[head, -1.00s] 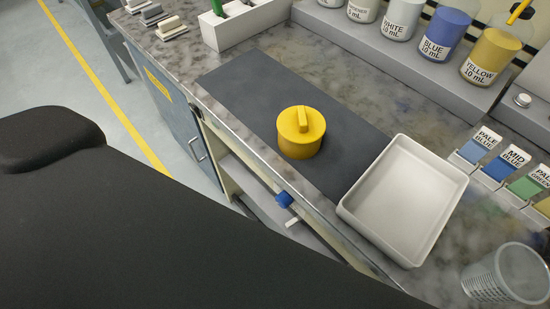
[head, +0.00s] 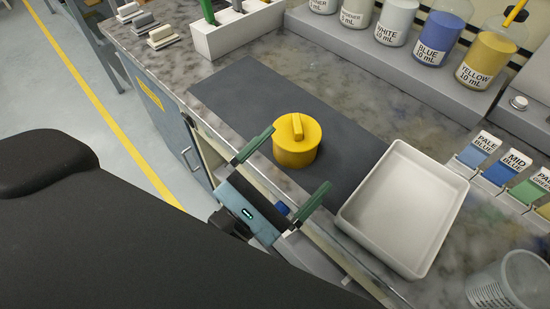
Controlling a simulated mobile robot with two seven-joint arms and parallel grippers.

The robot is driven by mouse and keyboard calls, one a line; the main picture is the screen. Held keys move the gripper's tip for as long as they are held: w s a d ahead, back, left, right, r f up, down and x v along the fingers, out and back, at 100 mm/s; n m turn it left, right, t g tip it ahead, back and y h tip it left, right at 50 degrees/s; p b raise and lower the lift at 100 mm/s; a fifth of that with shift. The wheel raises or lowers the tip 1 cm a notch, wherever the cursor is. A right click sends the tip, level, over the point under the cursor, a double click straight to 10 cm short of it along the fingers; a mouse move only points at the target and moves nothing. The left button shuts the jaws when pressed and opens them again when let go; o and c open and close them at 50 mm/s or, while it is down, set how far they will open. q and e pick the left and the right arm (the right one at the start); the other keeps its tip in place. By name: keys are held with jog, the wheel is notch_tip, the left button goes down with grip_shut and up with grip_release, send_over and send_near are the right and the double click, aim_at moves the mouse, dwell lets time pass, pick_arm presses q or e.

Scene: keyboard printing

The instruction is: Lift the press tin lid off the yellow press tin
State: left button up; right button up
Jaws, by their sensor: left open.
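The yellow press tin (head: 296,154) stands upright on a dark grey mat (head: 240,98) on the counter. Its yellow lid (head: 309,131), with a raised bar handle (head: 297,127), sits on top of it. My left gripper (head: 287,162) is open and empty at the counter's front edge, on the near side of the tin. Its two green-tipped fingers point toward the tin, one toward the left and one toward the right, apart from it. My right gripper is not in view.
A white tray (head: 349,217) stands right of the tin, close to the right finger. Labelled bottles (head: 432,40) stand on a grey shelf behind. Colour sample cards (head: 479,150) and a clear cup (head: 505,282) are at right. A white holder (head: 225,39) is at back left.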

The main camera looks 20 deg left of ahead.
aim_at(306, 122)
pick_arm(q)
jog(key=w+a+f+n+y, duration=0.1)
jog(key=n, duration=0.1)
jog(key=w+a+f+n+g+y, duration=0.1)
jog(key=f+n+y, duration=0.1)
jog(key=n, duration=0.1)
jog(key=w+a+f+n+y, duration=0.1)
jog(key=n+y, duration=0.1)
jog(key=shift+w+a+f+n+g, duration=0.1)
jog(key=shift+a+f+n+g, duration=0.15)
jog(key=shift+n+g, duration=0.15)
jog(key=shift+a+f+n, duration=0.15)
jog(key=shift+f+n, duration=0.1)
jog(key=shift+n, duration=0.05)
jog(key=shift+w, duration=0.15)
jog(key=shift+w+d+p, duration=0.15)
jog(key=shift+w, duration=1.1)
jog(key=shift+w+d+p, duration=0.2)
jog(key=shift+w, duration=1.05)
jog(key=shift+w+d+p, duration=0.15)
jog(key=shift+w, duration=1.1)
jog(key=c, duration=0.7)
jog(key=o, duration=0.7)
